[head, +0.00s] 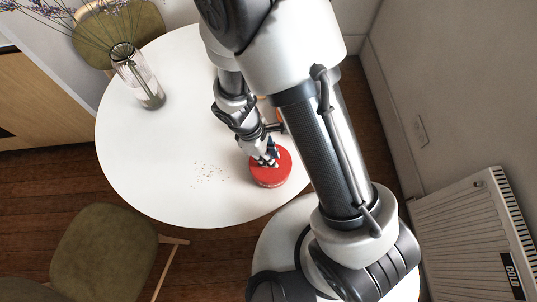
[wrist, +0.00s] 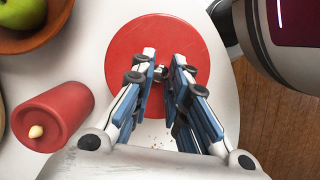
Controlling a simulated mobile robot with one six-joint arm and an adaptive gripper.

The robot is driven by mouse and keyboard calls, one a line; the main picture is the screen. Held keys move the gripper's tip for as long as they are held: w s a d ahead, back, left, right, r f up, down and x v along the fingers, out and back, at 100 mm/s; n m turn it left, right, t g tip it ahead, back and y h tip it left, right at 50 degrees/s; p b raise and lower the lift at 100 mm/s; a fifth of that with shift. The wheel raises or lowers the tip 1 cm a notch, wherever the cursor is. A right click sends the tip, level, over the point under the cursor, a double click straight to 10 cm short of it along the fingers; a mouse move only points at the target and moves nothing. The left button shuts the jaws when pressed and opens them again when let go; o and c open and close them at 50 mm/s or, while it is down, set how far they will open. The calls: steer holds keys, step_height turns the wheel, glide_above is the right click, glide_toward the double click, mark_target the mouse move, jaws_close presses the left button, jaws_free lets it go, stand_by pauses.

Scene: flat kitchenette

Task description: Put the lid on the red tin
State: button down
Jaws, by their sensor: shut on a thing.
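The red lid (wrist: 125,55) is a flat round disc with a small knob (wrist: 157,73) at its middle. My gripper (wrist: 163,75) is shut on that knob from above, with a blue-lined finger on each side. In the head view my gripper (head: 268,160) is at the top of the red tin (head: 271,182), which stands upright near the table's front right edge. The lid and tin look lined up there, one on the other. I cannot tell whether the lid is fully seated. The lid hides the tin in the wrist view.
A red candle (wrist: 50,118) and a bowl (wrist: 45,32) with a green apple (wrist: 22,12) are left of the lid in the wrist view. A glass vase (head: 138,78) stands at the table's far left. Crumbs (head: 210,172) lie left of the tin. The white table's (head: 150,140) middle is clear.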

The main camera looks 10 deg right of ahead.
steer(key=c, duration=1.5)
jaws_free()
steer(key=shift+o, duration=0.5)
steer(key=o, duration=0.4)
steer(key=shift+r+p, duration=3.05)
steer(key=shift+r, duration=0.45)
steer(key=shift+c, duration=0.2)
